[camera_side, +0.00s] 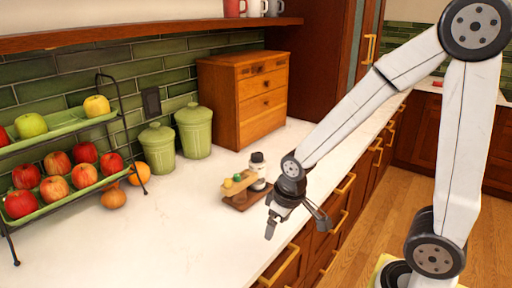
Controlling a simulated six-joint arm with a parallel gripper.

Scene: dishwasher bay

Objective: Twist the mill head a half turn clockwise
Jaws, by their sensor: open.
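A small white body with a dark top (258,170) stands on the counter near its front edge; it looks like the mill, but it is too small to be sure. My gripper (297,228) is open, with its two fingers spread apart and pointing down. It hangs in front of and to the right of the mill, near the counter's front edge. I see nothing between the fingers. The mill's lower right side lies close to my wrist in the picture.
A small wooden stand (240,200) with a green item sits beside the mill. Two green canisters (193,131), a wooden drawer box (243,98) and a tiered fruit rack (62,165) stand farther back. The left front counter is clear.

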